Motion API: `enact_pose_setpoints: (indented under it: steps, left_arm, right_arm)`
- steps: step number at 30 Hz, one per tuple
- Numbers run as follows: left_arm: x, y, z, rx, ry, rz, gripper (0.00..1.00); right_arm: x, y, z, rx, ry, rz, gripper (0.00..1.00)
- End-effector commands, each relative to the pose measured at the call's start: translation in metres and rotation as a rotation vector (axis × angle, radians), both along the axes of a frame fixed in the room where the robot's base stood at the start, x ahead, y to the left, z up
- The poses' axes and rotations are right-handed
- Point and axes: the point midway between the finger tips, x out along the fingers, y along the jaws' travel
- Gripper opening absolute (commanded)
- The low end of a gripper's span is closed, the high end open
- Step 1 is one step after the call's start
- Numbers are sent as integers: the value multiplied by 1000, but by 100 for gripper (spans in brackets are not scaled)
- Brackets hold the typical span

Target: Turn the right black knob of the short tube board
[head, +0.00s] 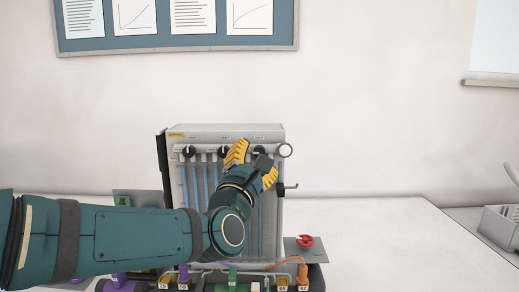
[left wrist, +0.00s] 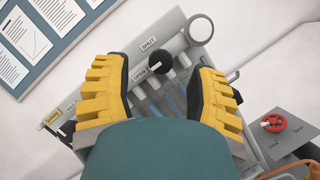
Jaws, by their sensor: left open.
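The short tube board (head: 225,131) stands upright on the table, a grey panel with blue-filled tubes. Two black knobs show on its upper rail in the head view, a left one (head: 188,151) and a middle one (head: 223,151). My left gripper (head: 254,164) is open in front of the upper right of the board, largely hiding the area of the right knob. In the left wrist view, a black knob (left wrist: 159,47) lies between and just beyond the open fingers (left wrist: 157,72), near "OPEN" and "SHUT" labels. I cannot tell whether a finger touches it. My right gripper is not in view.
A round white cap (head: 285,150) sits at the rail's right end, close to my fingers. A red handwheel (head: 305,241) is at lower right. Several coloured, numbered items stand in front of the board. The table to the right is clear up to a grey basket (head: 499,228).

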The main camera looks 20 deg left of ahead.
Motion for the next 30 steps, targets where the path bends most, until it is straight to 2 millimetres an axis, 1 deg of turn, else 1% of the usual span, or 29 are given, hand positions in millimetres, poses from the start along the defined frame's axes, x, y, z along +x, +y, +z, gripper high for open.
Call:
enact_pose_setpoints:
  steps: [1,3,7,12,19,20,21,23,24,25,30]
  left_arm:
    - [9,0,2,-1,1,0,57]
    - [18,0,5,0,1,-1,57]
    - [29,0,8,1,1,-1,57]
    - [35,0,9,1,1,-1,57]
    - [35,0,9,1,1,-1,57]
    - [35,0,9,1,1,-1,53]
    - [35,0,9,1,1,-1,39]
    - [35,0,9,1,1,0,18]
    - [35,0,9,1,1,0,4]
    - [35,0,9,1,1,0,0]
    - [35,0,10,1,1,0,0]
  right_arm:
    - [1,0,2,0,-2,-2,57]
    - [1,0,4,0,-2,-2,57]
    - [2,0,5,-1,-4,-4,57]
    - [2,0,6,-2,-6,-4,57]
    - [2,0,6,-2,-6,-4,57]
    - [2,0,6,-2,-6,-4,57]
    - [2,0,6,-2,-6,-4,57]
    - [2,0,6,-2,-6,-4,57]
    - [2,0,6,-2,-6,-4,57]
    - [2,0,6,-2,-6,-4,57]
    - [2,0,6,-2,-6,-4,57]
